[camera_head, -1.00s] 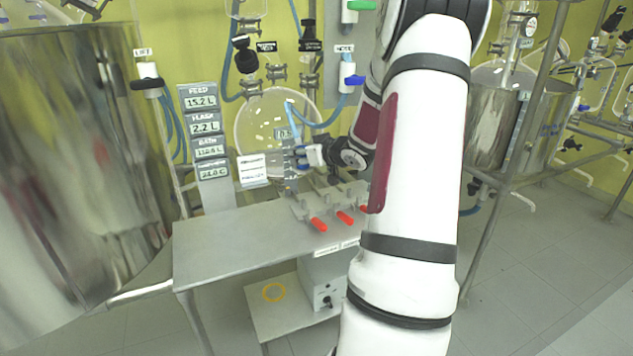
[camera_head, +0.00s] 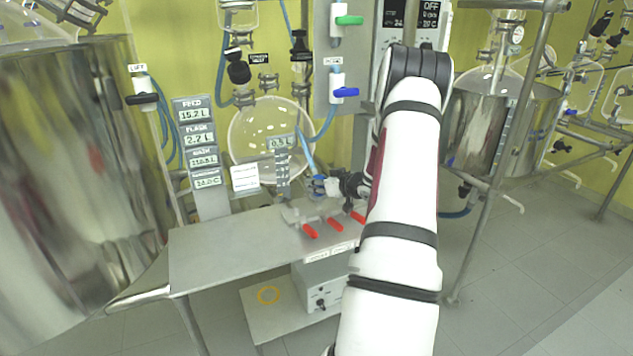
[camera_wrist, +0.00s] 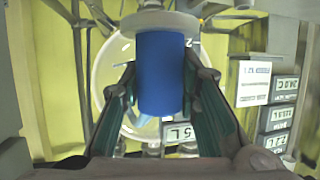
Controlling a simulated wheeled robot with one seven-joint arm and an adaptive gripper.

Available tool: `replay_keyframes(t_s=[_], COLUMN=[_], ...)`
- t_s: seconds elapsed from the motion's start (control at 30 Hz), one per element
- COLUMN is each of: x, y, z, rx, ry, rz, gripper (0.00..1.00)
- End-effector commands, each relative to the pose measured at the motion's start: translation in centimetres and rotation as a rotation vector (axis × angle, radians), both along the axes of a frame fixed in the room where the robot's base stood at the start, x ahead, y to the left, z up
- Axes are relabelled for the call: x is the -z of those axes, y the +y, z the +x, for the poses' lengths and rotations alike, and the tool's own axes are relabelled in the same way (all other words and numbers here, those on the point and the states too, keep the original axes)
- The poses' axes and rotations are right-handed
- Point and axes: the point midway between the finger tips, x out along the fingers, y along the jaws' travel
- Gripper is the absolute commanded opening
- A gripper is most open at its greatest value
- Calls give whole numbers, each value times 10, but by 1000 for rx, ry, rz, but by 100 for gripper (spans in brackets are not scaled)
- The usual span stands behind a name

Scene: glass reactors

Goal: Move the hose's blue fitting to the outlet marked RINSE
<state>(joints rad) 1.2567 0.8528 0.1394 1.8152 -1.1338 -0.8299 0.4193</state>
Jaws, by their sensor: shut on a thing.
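My gripper (camera_head: 324,187) is just above the back of the bench manifold. In the wrist view, my gripper (camera_wrist: 160,98) has its two fingers on either side of the hose's blue fitting (camera_wrist: 160,65) and is shut on it. The fitting also shows small in the head view (camera_head: 317,183). The light blue hose (camera_head: 306,152) rises from the fitting. The metal manifold (camera_head: 294,213) has several stubs and red-handled valves (camera_head: 335,224). Labels (camera_head: 317,256) on the bench front are too small to read, so I cannot tell which outlet is RINSE. Contact between fitting and outlet cannot be made out.
A round glass flask (camera_head: 250,150) stands behind the bench (camera_head: 215,250). A display column (camera_head: 203,150) is at its back left. A large steel vessel (camera_head: 70,190) fills the left. A wall valve with a blue handle (camera_head: 345,92) hangs above. The bench's left part is clear.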

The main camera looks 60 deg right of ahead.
Motion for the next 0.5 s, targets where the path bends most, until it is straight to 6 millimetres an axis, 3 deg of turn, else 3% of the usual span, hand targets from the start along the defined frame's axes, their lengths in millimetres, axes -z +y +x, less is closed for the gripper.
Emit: replay_keyframes(t_s=[0.5], x=[21], y=[0], z=[1], rx=[0], ry=[-2], rz=[-1], gripper=[0])
